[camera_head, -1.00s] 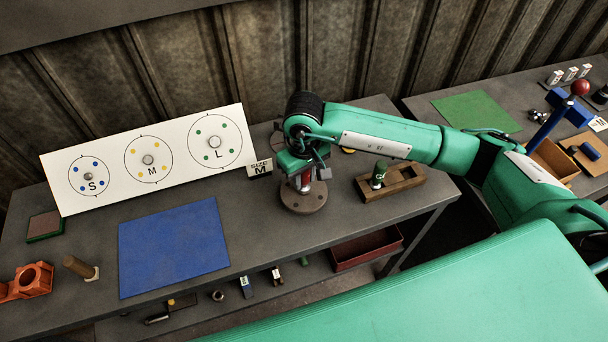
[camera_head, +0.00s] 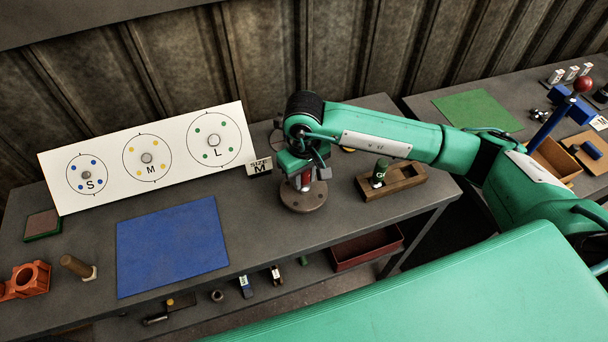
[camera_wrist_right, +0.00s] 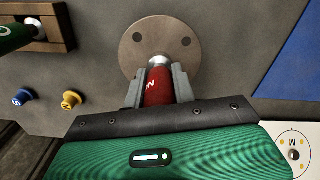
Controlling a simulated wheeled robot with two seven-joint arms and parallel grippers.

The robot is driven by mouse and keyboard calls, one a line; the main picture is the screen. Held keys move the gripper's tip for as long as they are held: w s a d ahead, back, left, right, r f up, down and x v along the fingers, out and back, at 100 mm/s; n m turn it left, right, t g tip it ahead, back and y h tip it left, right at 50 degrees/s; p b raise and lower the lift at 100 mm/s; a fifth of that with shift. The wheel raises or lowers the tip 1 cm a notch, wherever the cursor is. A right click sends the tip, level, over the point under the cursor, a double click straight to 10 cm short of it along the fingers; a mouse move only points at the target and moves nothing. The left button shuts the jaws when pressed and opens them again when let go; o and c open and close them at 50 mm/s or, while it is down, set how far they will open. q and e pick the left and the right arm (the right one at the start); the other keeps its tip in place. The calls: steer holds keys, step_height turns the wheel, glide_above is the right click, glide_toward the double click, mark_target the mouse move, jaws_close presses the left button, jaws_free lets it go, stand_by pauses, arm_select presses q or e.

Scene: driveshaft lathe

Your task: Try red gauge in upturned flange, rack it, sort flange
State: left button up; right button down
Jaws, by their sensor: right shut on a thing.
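The upturned flange (camera_head: 303,197) is a brown-grey disc lying flat on the bench, with bolt holes visible in the right wrist view (camera_wrist_right: 187,42). My right gripper (camera_head: 304,182) points down over it and is shut on the red gauge (camera_wrist_right: 158,88), which carries a white letter. The gauge's silver tip is at the flange's centre; I cannot tell how deep it sits in the bore. The wooden rack (camera_head: 408,185) stands to the right, with a green gauge (camera_head: 380,173) upright in it. My left gripper is not in view.
A white board (camera_head: 115,181) marked S, M and L leans at the back left, with a "SIZE M" card (camera_head: 259,168) beside it. A blue mat (camera_head: 172,245) lies clear in front. Yellow (camera_wrist_right: 71,100) and blue (camera_wrist_right: 23,97) pegs stand near the rack.

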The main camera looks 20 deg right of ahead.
stand_by(0.3)
steer(key=shift+r, duration=3)
